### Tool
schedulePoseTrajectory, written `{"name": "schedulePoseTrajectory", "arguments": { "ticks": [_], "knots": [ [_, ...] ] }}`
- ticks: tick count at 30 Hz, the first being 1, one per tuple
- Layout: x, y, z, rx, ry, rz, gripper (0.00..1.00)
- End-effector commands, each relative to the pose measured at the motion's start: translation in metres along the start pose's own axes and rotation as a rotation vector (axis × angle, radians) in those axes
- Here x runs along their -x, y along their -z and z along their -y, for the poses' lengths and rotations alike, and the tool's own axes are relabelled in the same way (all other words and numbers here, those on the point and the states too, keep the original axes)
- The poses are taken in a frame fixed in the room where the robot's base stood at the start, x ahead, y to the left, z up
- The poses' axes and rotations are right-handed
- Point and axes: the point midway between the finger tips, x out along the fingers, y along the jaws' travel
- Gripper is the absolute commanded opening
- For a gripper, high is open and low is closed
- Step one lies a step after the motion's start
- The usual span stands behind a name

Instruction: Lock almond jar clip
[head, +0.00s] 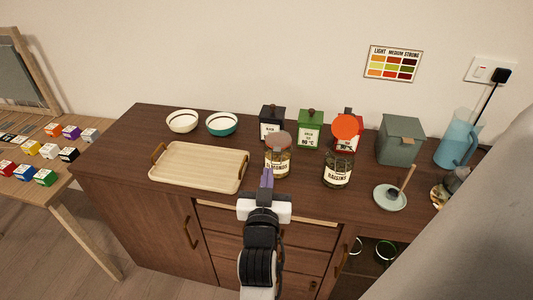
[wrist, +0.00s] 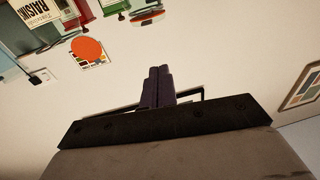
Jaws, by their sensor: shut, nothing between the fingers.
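The almond jar (head: 277,168) is a clear glass jar with a pale label on the dark wooden cabinet top. Its brownish round lid (head: 278,140) shows at the jar's top; whether it is fully seated, and the state of the clip, I cannot tell. My gripper (head: 266,179) has its dark purple fingers together and empty, just in front of the jar's lower left in the head view. Whether they touch the glass is unclear. The closed fingers also show in the wrist view (wrist: 157,85), where I cannot make out the almond jar.
The raisins jar (head: 337,173) stands to the right, with an orange disc (head: 345,127) above it. A wooden tray (head: 200,166) lies left. Black (head: 270,123), green (head: 311,129) and red canisters stand behind. A small dish (head: 390,198) is farther right.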

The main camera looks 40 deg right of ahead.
Motion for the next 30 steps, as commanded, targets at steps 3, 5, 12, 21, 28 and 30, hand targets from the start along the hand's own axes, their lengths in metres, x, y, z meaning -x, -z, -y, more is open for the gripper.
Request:
{"name": "schedulePoseTrajectory", "arguments": {
  "ticks": [3,5,12,21,28,30],
  "knots": [
    [0.001,0.0,-0.013,0.007,-0.027,0.018,0.0],
    [0.002,-0.001,-0.015,0.008,-0.031,0.02,0.0],
    [0.001,-0.002,-0.014,0.008,-0.029,0.019,0.0],
    [-0.006,-0.006,-0.014,0.005,-0.035,0.015,0.0],
    [-0.017,-0.008,-0.015,0.003,-0.037,0.013,0.0],
    [-0.019,-0.007,-0.015,0.003,-0.035,0.013,0.0]
  ]
}}
